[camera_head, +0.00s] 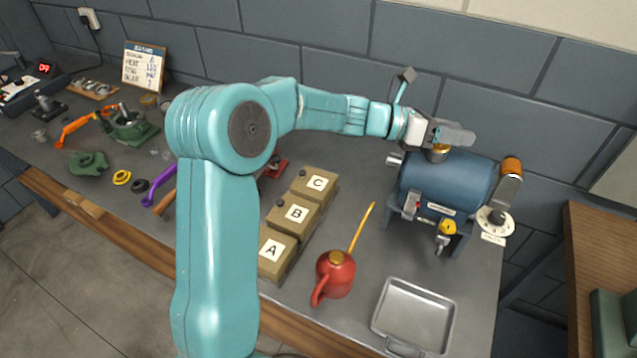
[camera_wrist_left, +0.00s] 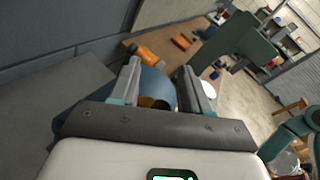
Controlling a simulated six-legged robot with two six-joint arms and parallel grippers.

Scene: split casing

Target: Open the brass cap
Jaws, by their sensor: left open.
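The brass cap (camera_head: 438,154) sits on top of the blue tank (camera_head: 416,178), which lies on its side on a stand at the right of the bench. My left gripper (camera_head: 458,135) is just above the cap and partly hides it in the head view. In the left wrist view its jaws (camera_wrist_left: 161,76) are open, with the tank between and below them. A brass-coloured part (camera_wrist_left: 146,101) shows low between the fingers, mostly hidden by the gripper body. I cannot tell whether the fingers touch the cap. My right gripper is not in view.
A small yellow knob (camera_head: 447,228) is on the tank's front and an orange-topped lever (camera_head: 510,178) at its right end. A red oil can (camera_head: 335,272), a metal tray (camera_head: 414,318) and lettered boxes (camera_head: 297,214) stand in front. The wall is close behind.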

